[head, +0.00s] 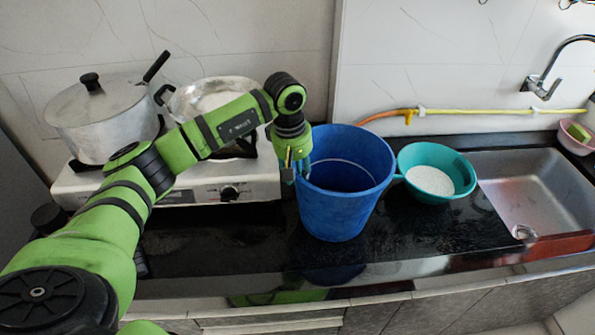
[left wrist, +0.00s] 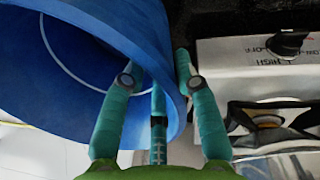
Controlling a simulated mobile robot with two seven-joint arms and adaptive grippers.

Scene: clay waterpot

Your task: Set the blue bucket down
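The blue bucket (head: 342,205) is upright over the black counter (head: 230,240), between the stove and the teal bowl. A blue reflection shows below it with a dark gap between, so it appears slightly above the counter. My left gripper (head: 297,172) is at the bucket's left rim. In the left wrist view, the fingers of my left gripper (left wrist: 158,80) straddle the wall of the blue bucket (left wrist: 85,60), one inside and one outside, closed on the rim. The bucket's inside looks empty. My right gripper is not in view.
A teal bowl (head: 436,170) with white contents stands close to the bucket's right side. A sink (head: 540,195) lies farther right. The stove (head: 235,185) with a lidded pot (head: 100,120) and a pan (head: 215,95) is on the left. A yellow-orange hose (head: 450,112) runs behind.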

